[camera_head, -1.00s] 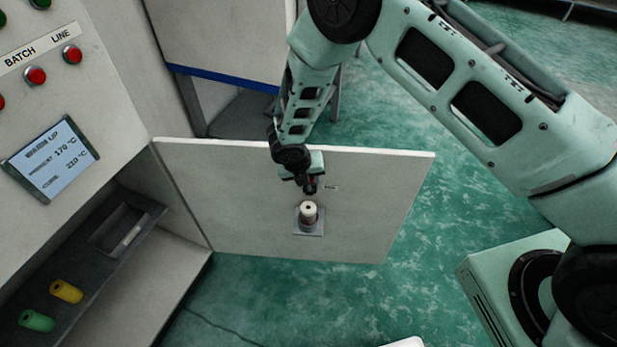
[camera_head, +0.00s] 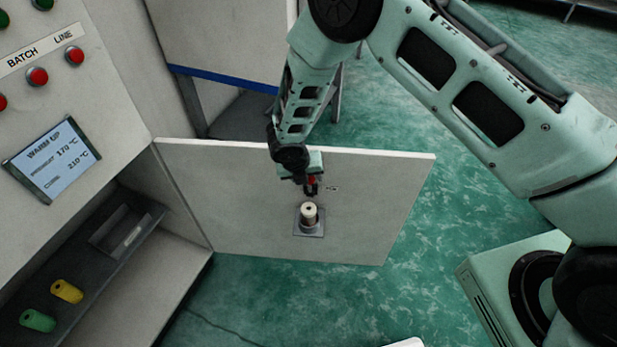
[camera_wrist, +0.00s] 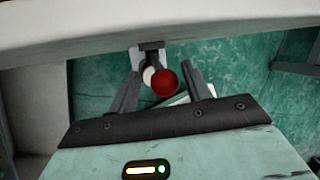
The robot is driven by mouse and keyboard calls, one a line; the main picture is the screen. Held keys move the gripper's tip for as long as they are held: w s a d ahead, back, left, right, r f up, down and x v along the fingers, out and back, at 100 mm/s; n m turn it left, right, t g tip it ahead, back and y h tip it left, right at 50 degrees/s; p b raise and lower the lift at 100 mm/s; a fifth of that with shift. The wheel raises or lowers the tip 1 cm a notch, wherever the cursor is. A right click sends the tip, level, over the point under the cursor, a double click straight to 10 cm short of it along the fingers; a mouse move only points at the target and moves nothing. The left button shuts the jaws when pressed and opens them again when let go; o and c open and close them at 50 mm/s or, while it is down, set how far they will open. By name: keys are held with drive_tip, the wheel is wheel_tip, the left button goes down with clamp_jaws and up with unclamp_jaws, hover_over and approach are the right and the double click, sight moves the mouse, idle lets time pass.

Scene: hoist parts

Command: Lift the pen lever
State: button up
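A red ball knob (camera_wrist: 164,83), which looks like the end of the pen lever, shows between my fingers in the wrist view. In the head view it is a small red spot (camera_head: 312,180) at my fingertips. My gripper (camera_wrist: 162,70) is open, with one finger on each side of the knob and gaps showing beside it. A pale round post (camera_head: 309,210) on a small grey plate (camera_head: 300,231) stands just below my gripper on the white panel; part of it shows behind the knob in the wrist view (camera_wrist: 149,76). The lever's arm is mostly hidden.
The white panel (camera_head: 370,215) sticks out from the cabinet below my arm. A control face with red buttons (camera_head: 37,77) and a screen (camera_head: 52,160) is at left. A dark shelf holds a yellow spool (camera_head: 67,291) and a green spool (camera_head: 38,320).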

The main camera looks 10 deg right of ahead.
drive_tip(key=shift+s+d, duration=0.1)
drive_tip(key=b+v, duration=0.1)
drive_tip(key=v, duration=1.6)
drive_tip(key=shift+b, duration=0.35)
drive_tip(key=shift+r, duration=0.1)
